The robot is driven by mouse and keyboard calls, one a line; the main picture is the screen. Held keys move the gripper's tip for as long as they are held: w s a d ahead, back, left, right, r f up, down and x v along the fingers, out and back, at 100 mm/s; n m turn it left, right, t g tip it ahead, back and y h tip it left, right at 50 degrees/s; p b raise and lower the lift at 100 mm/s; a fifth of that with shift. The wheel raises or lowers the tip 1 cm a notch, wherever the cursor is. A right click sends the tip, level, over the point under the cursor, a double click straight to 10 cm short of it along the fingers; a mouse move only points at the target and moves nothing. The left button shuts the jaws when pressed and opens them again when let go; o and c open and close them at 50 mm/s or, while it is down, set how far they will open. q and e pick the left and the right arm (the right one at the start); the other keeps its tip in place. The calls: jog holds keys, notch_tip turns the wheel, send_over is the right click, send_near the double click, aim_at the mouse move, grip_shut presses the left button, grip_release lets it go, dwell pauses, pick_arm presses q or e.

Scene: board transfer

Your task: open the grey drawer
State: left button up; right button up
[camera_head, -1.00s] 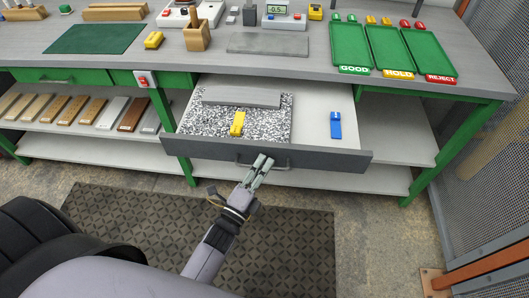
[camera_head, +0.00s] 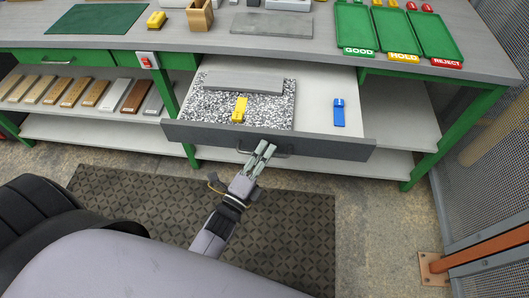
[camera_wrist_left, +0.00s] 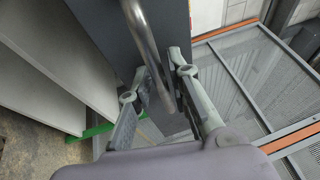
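The grey drawer (camera_head: 350,153) is pulled well out from under the workbench, and its inside shows from above. Its metal handle (camera_head: 246,151) is on the dark grey front; it also shows as a bar in the left wrist view (camera_wrist_left: 147,35). My left gripper (camera_head: 267,150) is at the handle. In the left wrist view its two fingers (camera_wrist_left: 163,82) stand apart, one on each side of the bar, with a gap showing. Whether a finger touches the bar is unclear. My right gripper is not in view.
The drawer holds a speckled foam mat (camera_head: 205,108), a grey slab (camera_head: 243,82), a yellow item (camera_head: 239,110) and a blue item (camera_head: 339,112). Green trays (camera_head: 355,27) stand on the bench. A lower shelf (camera_head: 90,130) is behind. A mesh fence (camera_head: 485,120) stands at right.

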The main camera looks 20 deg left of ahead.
pick_arm(q)
jog(key=v, duration=1.2)
jog(key=s+d+f+n+g, duration=0.1)
jog(key=s+f+n+g, duration=0.25)
jog(key=f, duration=0.65)
jog(key=s+f+n+g+y, duration=0.1)
jog(key=s+f+n+g, duration=0.2)
jog(key=f, duration=0.7)
jog(key=s+d+f+n+g, duration=0.1)
jog(key=f+n+g, duration=0.3)
jog(key=f, duration=0.7)
jog(key=s+a+f+n+g, duration=0.3)
jog(key=s+f, duration=0.3)
jog(key=s, duration=0.3)
jog(key=s+a+f+n+g+y, duration=0.1)
jog(key=s+a+f+n+g, duration=0.2)
jog(key=s, duration=0.6)
notch_tip(320, 180, down, 3)
jog(key=shift+s+f+n+g, duration=0.3)
jog(key=shift+n+g, duration=0.35)
jog(key=shift+g, duration=0.5)
